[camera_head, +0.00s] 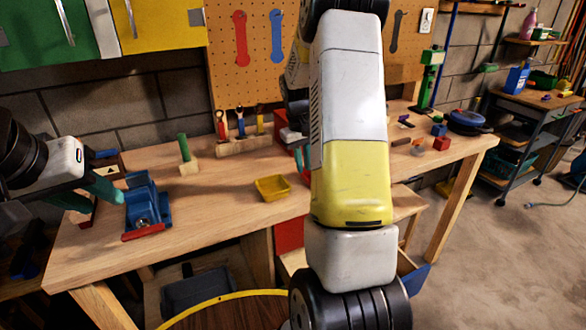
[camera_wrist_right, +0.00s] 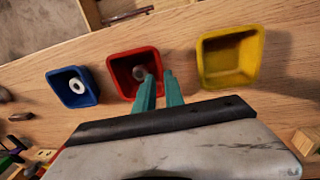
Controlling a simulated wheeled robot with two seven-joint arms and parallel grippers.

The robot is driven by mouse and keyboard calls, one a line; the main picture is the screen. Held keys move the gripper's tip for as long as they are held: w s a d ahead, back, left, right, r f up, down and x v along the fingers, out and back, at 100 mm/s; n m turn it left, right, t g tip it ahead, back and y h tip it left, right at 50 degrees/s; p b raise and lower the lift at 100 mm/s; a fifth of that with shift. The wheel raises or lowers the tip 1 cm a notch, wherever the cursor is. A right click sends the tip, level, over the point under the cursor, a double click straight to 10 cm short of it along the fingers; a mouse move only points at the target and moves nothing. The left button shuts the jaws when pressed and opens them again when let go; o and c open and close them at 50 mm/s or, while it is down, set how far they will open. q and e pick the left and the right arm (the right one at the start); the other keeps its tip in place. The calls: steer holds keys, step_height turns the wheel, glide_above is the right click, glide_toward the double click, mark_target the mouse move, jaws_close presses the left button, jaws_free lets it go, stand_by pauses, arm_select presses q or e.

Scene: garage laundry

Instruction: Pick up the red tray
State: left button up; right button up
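The red tray (camera_wrist_right: 134,70) sits on the wooden bench in the right wrist view, between a blue tray and a yellow tray. A small round grey thing lies in it. My right gripper (camera_wrist_right: 159,76) has its two teal fingers slightly apart at the red tray's right wall, one over the inside and one outside. Whether they touch the wall is unclear. In the head view my right arm hides the red tray. My left gripper (camera_head: 95,195) has its teal fingers apart, beside the blue vise (camera_head: 147,209) at the left of the bench.
The yellow tray (camera_wrist_right: 229,56) is close to the right finger; it also shows in the head view (camera_head: 272,189). The blue tray (camera_wrist_right: 73,87) holds a white ring. Wood blocks, a tool rack (camera_head: 243,146) and small coloured blocks (camera_head: 442,143) stand on the bench (camera_head: 225,205).

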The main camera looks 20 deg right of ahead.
steer(key=f, duration=0.4)
steer(key=shift+w+d+f, duration=0.25)
steer(key=shift+f, duration=0.1)
jaws_close()
steer(key=shift+r, duration=0.1)
stand_by(1.2)
